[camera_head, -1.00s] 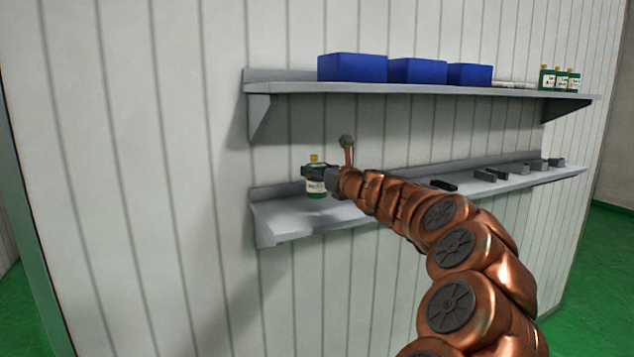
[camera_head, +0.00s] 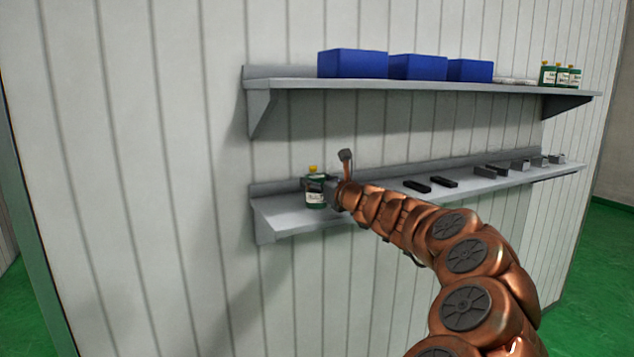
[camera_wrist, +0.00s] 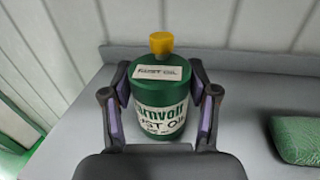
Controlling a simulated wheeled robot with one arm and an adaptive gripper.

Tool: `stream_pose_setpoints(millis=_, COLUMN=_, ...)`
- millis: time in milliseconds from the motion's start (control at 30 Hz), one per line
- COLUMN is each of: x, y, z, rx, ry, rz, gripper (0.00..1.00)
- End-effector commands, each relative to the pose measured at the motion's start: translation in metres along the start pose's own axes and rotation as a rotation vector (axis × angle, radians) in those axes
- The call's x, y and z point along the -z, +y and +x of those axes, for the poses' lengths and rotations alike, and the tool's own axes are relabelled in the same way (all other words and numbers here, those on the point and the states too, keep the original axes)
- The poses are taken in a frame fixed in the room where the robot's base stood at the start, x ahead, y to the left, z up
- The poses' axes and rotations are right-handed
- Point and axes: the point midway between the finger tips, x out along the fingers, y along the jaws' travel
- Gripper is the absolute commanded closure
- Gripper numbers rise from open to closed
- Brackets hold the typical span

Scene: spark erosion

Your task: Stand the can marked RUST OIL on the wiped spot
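The RUST OIL can (camera_head: 315,191) is dark green with a yellow cap and a white label. It is near the left end of the lower shelf. In the wrist view the can (camera_wrist: 157,98) shows its "RUST OIL" lettering and is between the two fingers. My gripper (camera_wrist: 159,75) has its fingers bent around the can's sides, and the can looks held. In the head view my gripper (camera_head: 322,181) reaches the can from the right. The can's base appears at the shelf surface, but contact is hard to tell. No wiped spot can be made out.
A green cloth-like pad (camera_wrist: 296,138) lies on the shelf right of the can. The lower shelf (camera_head: 285,216) carries dark blocks (camera_head: 417,186) farther right. The upper shelf (camera_head: 420,86) holds blue bins (camera_head: 352,63) and small green bottles (camera_head: 562,75).

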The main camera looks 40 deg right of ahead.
Motion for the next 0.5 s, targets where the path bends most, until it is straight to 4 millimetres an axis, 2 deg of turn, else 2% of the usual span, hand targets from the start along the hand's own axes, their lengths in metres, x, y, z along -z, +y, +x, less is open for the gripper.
stream_pose_setpoints(millis=33, x=-0.0004, y=0.0000, z=0.0000, rx=0.000, ry=0.000, rz=0.000, gripper=0.35)
stream_pose_setpoints(millis=200, x=-0.0003, y=0.0000, z=0.0000, rx=0.000, ry=0.000, rz=-0.001, gripper=0.17)
stream_pose_setpoints(millis=500, x=-0.0006, y=0.0000, z=0.0001, rx=0.000, ry=0.001, rz=-0.001, gripper=0.17)
